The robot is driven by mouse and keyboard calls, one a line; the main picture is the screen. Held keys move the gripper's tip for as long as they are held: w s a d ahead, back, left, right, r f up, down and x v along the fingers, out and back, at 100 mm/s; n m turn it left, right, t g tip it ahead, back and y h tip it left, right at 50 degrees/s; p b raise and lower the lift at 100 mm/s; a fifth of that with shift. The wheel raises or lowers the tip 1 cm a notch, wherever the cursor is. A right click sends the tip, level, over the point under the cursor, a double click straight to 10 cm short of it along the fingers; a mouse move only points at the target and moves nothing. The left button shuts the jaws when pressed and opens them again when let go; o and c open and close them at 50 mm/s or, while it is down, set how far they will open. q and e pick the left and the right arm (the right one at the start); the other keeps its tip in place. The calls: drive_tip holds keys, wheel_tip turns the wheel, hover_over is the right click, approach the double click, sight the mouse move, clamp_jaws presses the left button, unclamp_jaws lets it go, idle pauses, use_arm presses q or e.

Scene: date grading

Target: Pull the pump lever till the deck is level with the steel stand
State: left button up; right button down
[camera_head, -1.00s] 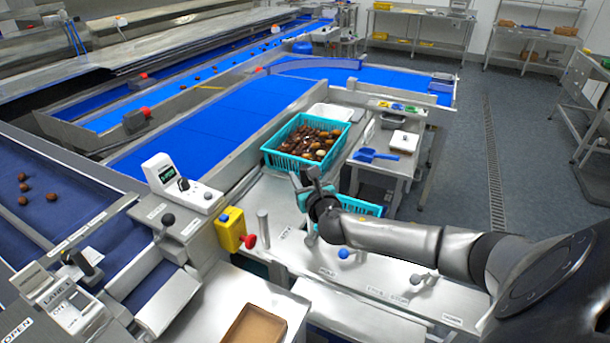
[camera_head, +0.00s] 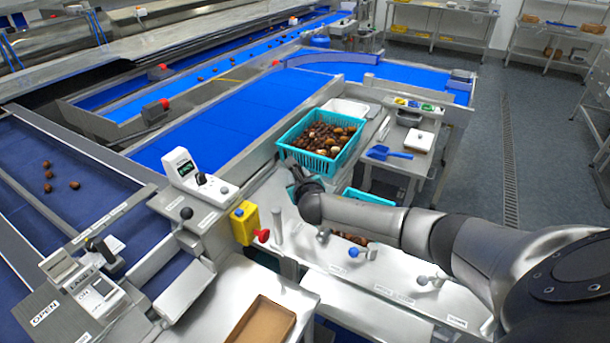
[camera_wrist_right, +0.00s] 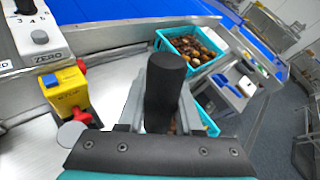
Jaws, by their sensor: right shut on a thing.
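My right gripper (camera_head: 302,180) is in front of the upper teal crate in the head view, with its arm coming in from the right. In the right wrist view a thick black upright grip (camera_wrist_right: 165,82) stands at the gripper, which is shut on it; it looks like the pump lever's handle. My fingertips are mostly hidden. A lower teal crate (camera_head: 368,197) with dates (camera_head: 350,238) is partly covered by my right arm. I cannot tell the deck's height against the steel stand. My left gripper is not in view.
The upper teal crate (camera_head: 345,157) holds dates. A yellow box with a red knob (camera_head: 243,222) stands left of my gripper. A side table with a blue scoop (camera_head: 390,153) is beyond it. A brown tray (camera_head: 262,322) lies at the front. Open floor is at the right.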

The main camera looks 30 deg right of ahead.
drive_tip(key=shift+w+a+f+n+g, duration=0.2)
drive_tip(key=shift+w+a+f, duration=0.05)
drive_tip(key=shift+w+a, duration=0.2)
drive_tip(key=shift+w+a+f+n+g, duration=0.2)
drive_tip(key=shift+w+a, duration=0.2)
drive_tip(key=s, duration=0.1)
drive_tip(key=d+r+m+t, duration=0.1)
drive_tip(key=s, duration=0.1)
drive_tip(key=shift+s+d+r+t+b, duration=0.25)
drive_tip(key=shift+s+d+t+b, duration=0.1)
drive_tip(key=shift+t+b, duration=0.05)
